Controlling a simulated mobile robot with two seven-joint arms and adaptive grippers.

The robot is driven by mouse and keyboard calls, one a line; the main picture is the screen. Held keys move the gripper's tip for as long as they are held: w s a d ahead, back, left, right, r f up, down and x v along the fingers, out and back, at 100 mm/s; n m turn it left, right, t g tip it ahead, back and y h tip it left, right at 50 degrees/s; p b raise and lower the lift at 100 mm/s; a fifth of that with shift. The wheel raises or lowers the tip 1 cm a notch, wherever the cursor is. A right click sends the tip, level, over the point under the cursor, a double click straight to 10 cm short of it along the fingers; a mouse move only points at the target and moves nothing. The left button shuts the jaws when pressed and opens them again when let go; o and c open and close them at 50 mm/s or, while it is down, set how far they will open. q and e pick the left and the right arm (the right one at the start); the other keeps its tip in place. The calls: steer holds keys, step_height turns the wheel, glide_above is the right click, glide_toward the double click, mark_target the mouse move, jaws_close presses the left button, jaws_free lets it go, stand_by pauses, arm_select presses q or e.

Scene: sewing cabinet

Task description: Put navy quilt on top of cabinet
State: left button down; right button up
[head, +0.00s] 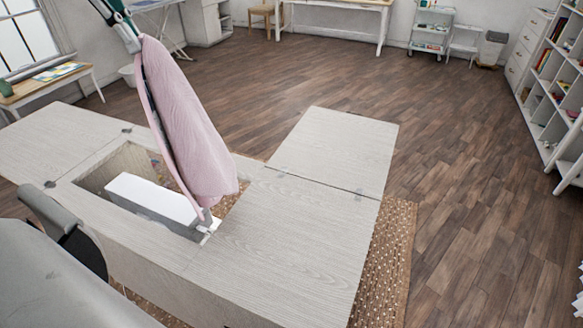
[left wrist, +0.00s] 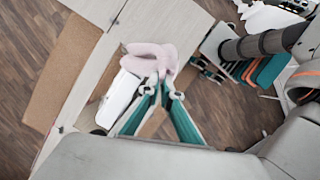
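The cabinet (head: 300,220) is a pale wood-grain sewing table with a recess; a white sewing machine (head: 150,198) sits inside, also seen in the left wrist view (left wrist: 118,97). A long pink padded, cloth-like thing (head: 185,125) is above the recess in the head view, its lower end near the recess's right edge; I cannot tell whether it touches. My left gripper (head: 133,38) is at its upper end. In the left wrist view the gripper's teal fingers (left wrist: 168,88) close together on the pink thing (left wrist: 152,55). No navy quilt shows. My right gripper is out of view.
A brown woven rug (head: 395,262) lies under the cabinet. White shelves (head: 538,115) stand at the right, and a trolley (head: 431,30) and table stand at the back. The cabinet's right top and rear leaf (head: 335,150) are bare. The wooden floor beyond is open.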

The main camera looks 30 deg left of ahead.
arm_select(q)
step_height(320, 180, down, 6)
steer(key=n, duration=0.1)
steer(key=w+d+f, duration=0.7)
steer(key=d+f, duration=0.8)
steer(key=d, duration=0.1)
steer(key=w+d+f, duration=0.8)
steer(key=d+f, duration=0.8)
steer(key=w+d+f, duration=0.7)
steer(key=d+f, duration=0.8)
steer(key=d, duration=0.1)
steer(key=shift+w+d+f, duration=0.25)
steer(key=shift+w+d, duration=0.05)
steer(key=shift+d, duration=0.1)
steer(key=c, duration=1.9)
jaws_free()
